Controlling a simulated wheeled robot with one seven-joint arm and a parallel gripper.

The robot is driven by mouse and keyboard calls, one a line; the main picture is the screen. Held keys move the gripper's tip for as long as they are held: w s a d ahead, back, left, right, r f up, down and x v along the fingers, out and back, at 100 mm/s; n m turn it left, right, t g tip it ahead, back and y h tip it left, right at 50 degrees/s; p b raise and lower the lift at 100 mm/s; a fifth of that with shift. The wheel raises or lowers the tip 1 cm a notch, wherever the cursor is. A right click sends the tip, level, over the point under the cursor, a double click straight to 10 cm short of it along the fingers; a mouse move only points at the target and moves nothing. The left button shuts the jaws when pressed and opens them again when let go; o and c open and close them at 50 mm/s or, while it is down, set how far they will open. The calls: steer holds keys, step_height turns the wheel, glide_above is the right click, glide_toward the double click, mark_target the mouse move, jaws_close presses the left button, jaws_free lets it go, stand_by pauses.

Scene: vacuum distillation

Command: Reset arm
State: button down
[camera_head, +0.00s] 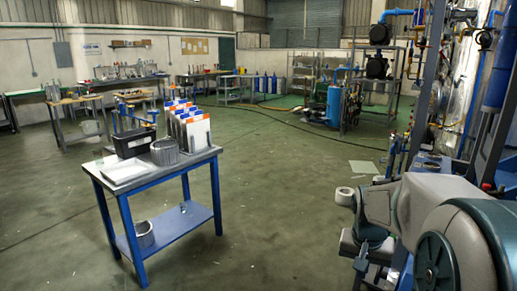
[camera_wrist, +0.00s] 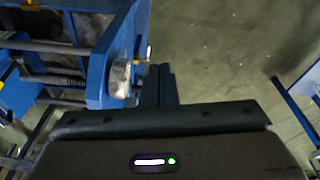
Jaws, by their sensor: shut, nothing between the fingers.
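My arm reaches in from the lower right in the head view. In the wrist view my gripper (camera_wrist: 160,70) shows as two dark fingers closed together, with nothing held between them. The fingers point away over the floor, just right of a blue metal frame (camera_wrist: 98,80) with a round pale metal fitting (camera_wrist: 120,78). I cannot tell whether the fingers touch the fitting. In the head view my fingertips are hard to make out at the lower right.
A blue-legged table (camera_head: 130,205) holds a black bin (camera_head: 134,142), a metal basket (camera_head: 165,151) and upright white folders (camera_head: 195,130). Blue racks with pipes (camera_head: 487,130) crowd the right side. Open green floor (camera_head: 285,190) lies in the middle, with workbenches (camera_head: 75,105) far left.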

steer(key=s+a+r+n+p, duration=0.2)
steer(key=s+a+r, duration=0.1)
steer(key=s, duration=0.5)
steer(key=s+a+r+n+t+y+p, duration=0.1)
steer(key=s+a+r+n+p, duration=0.1)
steer(key=s+a, duration=0.4)
steer(key=shift+s+a+r+n+p, duration=0.35)
steer(key=shift+s+r, duration=0.4)
steer(key=shift+s, duration=0.4)
stand_by(0.8)
